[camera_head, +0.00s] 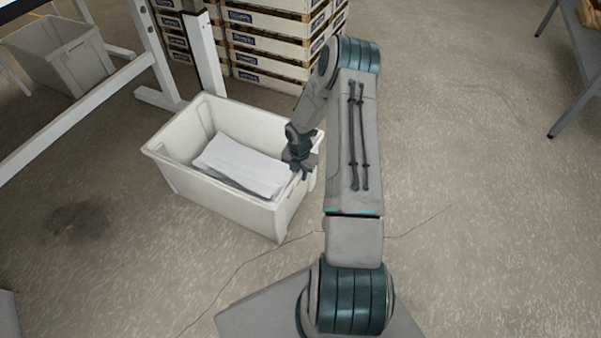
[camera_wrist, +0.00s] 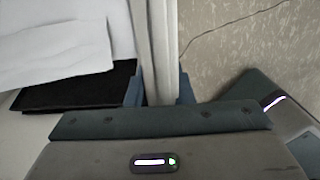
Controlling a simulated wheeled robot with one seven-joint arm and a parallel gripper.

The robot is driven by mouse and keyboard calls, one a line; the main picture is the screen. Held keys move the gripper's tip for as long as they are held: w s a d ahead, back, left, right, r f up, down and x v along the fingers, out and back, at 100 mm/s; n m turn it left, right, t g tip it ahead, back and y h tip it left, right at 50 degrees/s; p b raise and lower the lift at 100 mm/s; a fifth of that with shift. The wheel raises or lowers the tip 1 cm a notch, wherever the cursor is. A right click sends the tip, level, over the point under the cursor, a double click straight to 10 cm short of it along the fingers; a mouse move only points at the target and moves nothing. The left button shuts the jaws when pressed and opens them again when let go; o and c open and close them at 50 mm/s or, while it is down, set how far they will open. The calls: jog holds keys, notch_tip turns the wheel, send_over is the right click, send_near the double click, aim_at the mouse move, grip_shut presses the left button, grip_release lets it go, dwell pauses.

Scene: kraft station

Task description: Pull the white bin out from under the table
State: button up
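The white bin (camera_head: 215,200) stands upright on the floor, just in front of a white table leg, and its visible body is clear of the table frame. White sheets (camera_head: 240,165) lie inside it. My gripper (camera_head: 304,168) is at the bin's right-hand rim, reaching down from above. In the wrist view, the bin's wall (camera_wrist: 154,40) runs between my two fingers (camera_wrist: 160,92), which appear to press on both sides of it. The sheets (camera_wrist: 55,45) also show there, with a dark flat thing (camera_wrist: 75,90) beside them. The fingertips are partly hidden by the gripper body.
The white table frame (camera_head: 85,110) is at the left, with a second pale bin (camera_head: 65,60) beyond it. Stacked crates (camera_head: 270,45) stand behind the white bin. A grey table (camera_head: 580,75) is at the far right. The floor in front and right is clear.

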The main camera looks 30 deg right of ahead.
jog(key=o, duration=0.4)
jog(key=shift+a, duration=0.15)
jog(key=shift+o, duration=0.2)
notch_tip(320, 180, up, 14)
jog(key=p, duration=0.5)
jog(key=shift+f, duration=0.15)
